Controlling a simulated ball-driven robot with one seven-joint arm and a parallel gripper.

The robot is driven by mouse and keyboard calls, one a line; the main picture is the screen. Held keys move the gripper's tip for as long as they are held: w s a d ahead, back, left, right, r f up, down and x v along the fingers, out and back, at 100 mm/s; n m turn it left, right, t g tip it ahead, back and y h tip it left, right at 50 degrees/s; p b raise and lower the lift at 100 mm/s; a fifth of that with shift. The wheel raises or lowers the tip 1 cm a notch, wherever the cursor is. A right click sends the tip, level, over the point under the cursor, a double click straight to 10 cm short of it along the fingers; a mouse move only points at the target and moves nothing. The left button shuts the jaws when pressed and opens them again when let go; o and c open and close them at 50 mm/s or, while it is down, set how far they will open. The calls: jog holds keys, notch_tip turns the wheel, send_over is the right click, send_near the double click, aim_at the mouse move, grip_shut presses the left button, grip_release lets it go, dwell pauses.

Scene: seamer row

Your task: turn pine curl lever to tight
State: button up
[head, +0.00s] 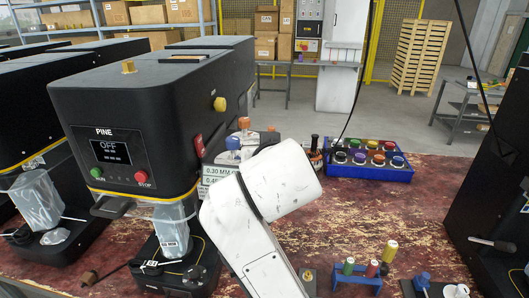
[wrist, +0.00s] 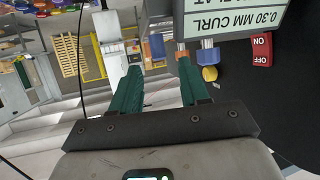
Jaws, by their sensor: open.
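The black PINE machine (head: 150,105) stands at left in the head view, its screen reading OFF. A sign on its right side (head: 220,171) starts with 0.30 MM; in the wrist view the sign (wrist: 240,20) appears upside down and reads CURL and FLAT. Next to the sign are a blue-ended part (wrist: 207,54) and a copper-coloured part (wrist: 182,50); I cannot tell which is the curl lever. A blue-capped part also shows in the head view (head: 233,143). My gripper (wrist: 159,66) has two green fingers, apart and empty. My arm hides it in the head view.
A red ON/OFF switch (wrist: 262,50) and a yellow knob (wrist: 210,73) are on the machine's side. A blue tray of coloured jars (head: 368,172) and a blue rack of tubes (head: 356,279) stand on the worn red bench (head: 420,205). Another dark machine (head: 500,170) stands at right.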

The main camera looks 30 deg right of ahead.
jog(key=v, duration=0.3)
jog(key=shift+s, duration=0.15)
jog(key=shift+a, duration=0.1)
dwell(0.5)
